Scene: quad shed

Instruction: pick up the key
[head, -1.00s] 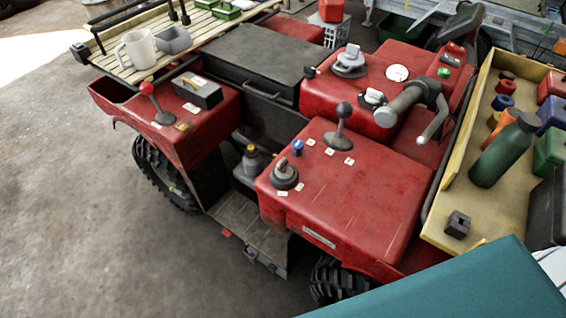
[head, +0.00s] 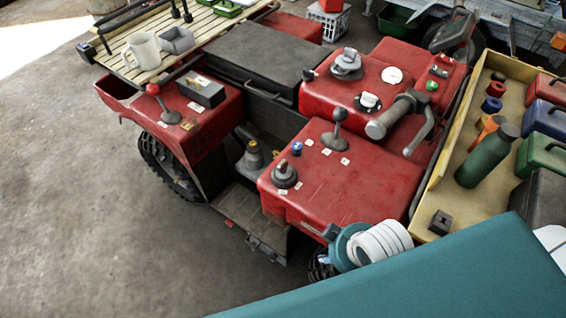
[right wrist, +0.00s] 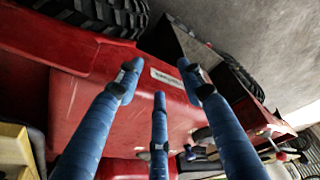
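I cannot pick out a key with certainty; any key here is too small to tell. A grey rotary switch (head: 285,174) stands at the front left of the red quad's front panel (head: 345,200). A small pale-yellow piece (head: 200,80) lies on a dark box on the left fender. My right gripper shows in the right wrist view (right wrist: 160,78), its three blue fingers spread open with nothing between them. They point at the red bodywork and its white label plate (right wrist: 168,77). My left gripper is not in view.
Levers (head: 338,125), knobs and a handlebar grip (head: 390,115) rise from the quad. A slatted rack (head: 115,62) carries a white mug (head: 141,50). Bare floor lies at left.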

